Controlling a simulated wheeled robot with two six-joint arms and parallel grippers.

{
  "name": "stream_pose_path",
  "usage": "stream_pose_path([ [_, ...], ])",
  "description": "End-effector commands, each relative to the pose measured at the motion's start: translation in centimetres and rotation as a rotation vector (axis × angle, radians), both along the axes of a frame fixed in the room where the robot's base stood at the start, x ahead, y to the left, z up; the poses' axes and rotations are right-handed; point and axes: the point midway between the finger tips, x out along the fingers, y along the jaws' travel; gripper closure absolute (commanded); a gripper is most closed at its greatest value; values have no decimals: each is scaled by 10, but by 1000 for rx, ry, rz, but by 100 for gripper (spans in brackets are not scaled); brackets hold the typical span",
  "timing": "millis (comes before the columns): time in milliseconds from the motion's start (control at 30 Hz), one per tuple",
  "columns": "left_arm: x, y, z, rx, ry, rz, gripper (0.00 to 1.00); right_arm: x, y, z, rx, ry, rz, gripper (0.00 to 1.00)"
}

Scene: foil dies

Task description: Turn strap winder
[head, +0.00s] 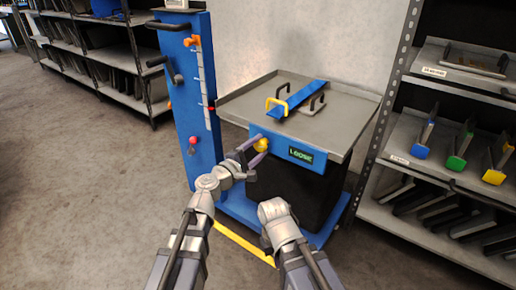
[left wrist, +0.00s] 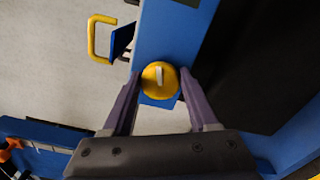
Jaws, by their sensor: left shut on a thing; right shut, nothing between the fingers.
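The strap winder is a round yellow knob (head: 261,145) on the left part of the cart's blue front panel (head: 300,152). A small display (head: 301,153) beside it reads "LOOSE" in green. My left gripper (head: 256,152) is shut on the knob, one finger on each side. In the left wrist view the knob (left wrist: 152,88) sits between the two purple fingertips (left wrist: 159,84), its pale pointer mark nearly upright in the picture. My right gripper (head: 272,212) is shut and empty, low in front of the cart; its fingertips are hard to make out.
A grey tabletop (head: 345,110) carries a blue strap (head: 298,98) with a yellow handle (head: 276,105) and a dark handle. A blue post (head: 180,100) with knobs stands left. Shelves (head: 465,180) with coloured-tag dies stand right. Floor at left (head: 90,200) is clear.

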Motion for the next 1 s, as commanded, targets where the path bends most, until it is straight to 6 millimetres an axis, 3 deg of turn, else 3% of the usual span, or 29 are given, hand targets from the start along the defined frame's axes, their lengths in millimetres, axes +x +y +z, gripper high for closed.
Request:
stream_pose_path([
  [500,-1,0,0,16,-11,-1,96,0,0,0,0,0,0,100],
  [533,-1,0,0,16,-11,-1,39,0,0,0,0,0,0,100],
  [767,-1,0,0,15,-10,-1,13,0,0,0,0,0,0,100],
  [1000,0,0,0,14,-10,0,12,0,0,0,0,0,0,100],
])
